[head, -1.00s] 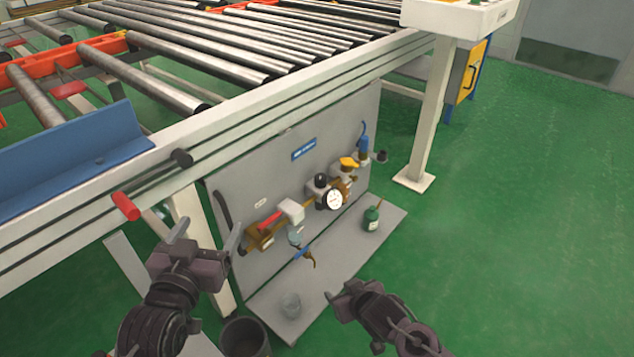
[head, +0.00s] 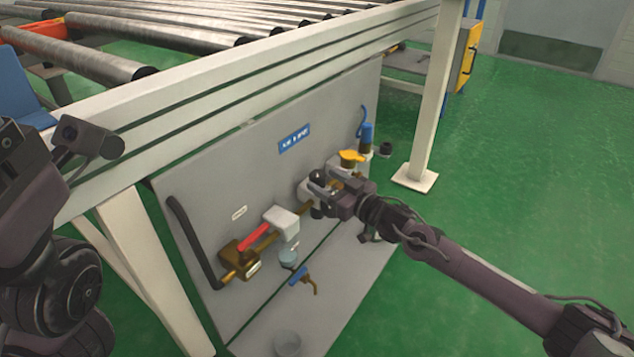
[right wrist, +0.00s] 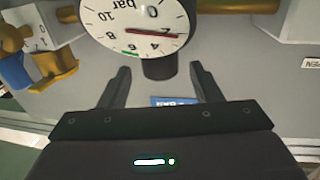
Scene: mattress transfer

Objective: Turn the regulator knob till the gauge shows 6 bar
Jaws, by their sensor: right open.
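The black regulator knob (head: 318,176) is on the grey panel, at the tips of my right gripper (head: 318,190). In the right wrist view the picture is upside down; the dark knob (right wrist: 157,68) shows just beyond and between the open fingertips (right wrist: 158,76), and contact cannot be told. The white gauge (right wrist: 135,22) shows at the top of that view, partly cut off. Its red needle points near the 2, and a green mark lies near the 6.
The roller table's frame (head: 250,80) runs above. Green floor is open at right.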

